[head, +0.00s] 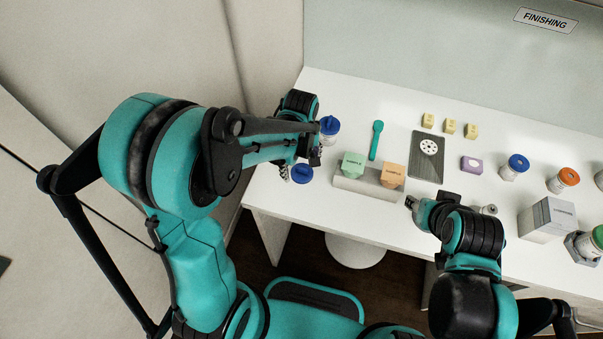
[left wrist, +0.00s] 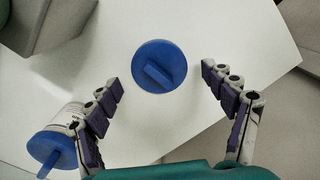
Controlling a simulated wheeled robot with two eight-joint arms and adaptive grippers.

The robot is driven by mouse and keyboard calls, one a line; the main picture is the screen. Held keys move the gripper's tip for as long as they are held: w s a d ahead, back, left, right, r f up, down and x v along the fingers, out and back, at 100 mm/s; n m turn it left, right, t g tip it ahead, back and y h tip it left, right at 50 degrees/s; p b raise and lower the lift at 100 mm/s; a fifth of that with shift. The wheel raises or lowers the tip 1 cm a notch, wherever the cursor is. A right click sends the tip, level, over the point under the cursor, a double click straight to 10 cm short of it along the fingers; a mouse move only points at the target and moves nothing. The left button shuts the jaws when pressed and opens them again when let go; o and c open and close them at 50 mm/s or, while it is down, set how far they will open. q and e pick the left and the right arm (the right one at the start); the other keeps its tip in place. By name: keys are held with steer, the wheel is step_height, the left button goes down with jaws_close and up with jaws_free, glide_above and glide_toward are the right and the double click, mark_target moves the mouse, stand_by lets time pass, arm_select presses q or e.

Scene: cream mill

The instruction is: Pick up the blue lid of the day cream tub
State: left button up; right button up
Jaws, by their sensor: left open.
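A round blue lid with a raised bar across its top (head: 302,174) lies flat on the white table near its left front corner. In the left wrist view the lid (left wrist: 159,66) sits between my two spread fingers, touching neither. My left gripper (head: 300,164) is open and empty, above and close to the lid. A white tub with a blue handled lid (head: 329,127) stands just behind the gripper; it also shows at lower left in the left wrist view (left wrist: 62,140). My right gripper (head: 412,203) is at the table's front edge; its fingers are too unclear to judge.
A white tray (head: 350,186) with green and orange sample blocks stands right of the lid. A teal spoon (head: 376,140) and a dark plate (head: 427,157) lie behind. The table edge is close to the lid.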

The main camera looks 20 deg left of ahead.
arm_select(q)
steer(key=shift+f, duration=0.3)
steer(key=c, duration=0.9)
steer(key=shift+o, duration=0.2)
